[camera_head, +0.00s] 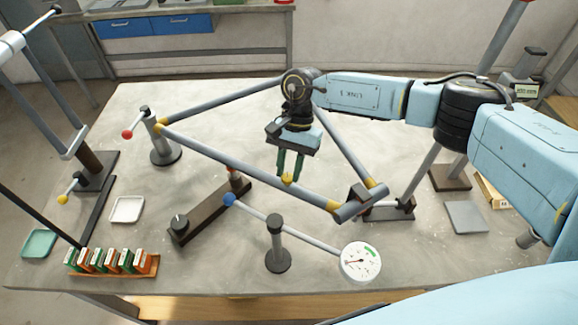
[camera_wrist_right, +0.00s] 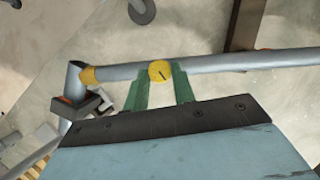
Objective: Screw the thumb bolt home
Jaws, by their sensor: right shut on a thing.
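The yellow thumb bolt (camera_head: 287,180) sits on the near tube of the grey triangular frame (camera_head: 240,166). My right gripper (camera_head: 289,172) reaches down to it from above, its green fingers on either side of the bolt. In the right wrist view the bolt's round yellow head (camera_wrist_right: 160,71) shows a dark line, and the green fingers of my right gripper (camera_wrist_right: 160,82) are shut on it. The bolt lies against the grey tube (camera_wrist_right: 220,62); how deep it sits cannot be told. My left gripper is not in view.
A dial gauge (camera_head: 361,261) on a rod with a blue ball (camera_head: 229,199) stands in front of the frame. A post with a red-knobbed lever (camera_head: 127,134) holds the left corner. White tray (camera_head: 127,209) and rack of blocks (camera_head: 113,263) lie left.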

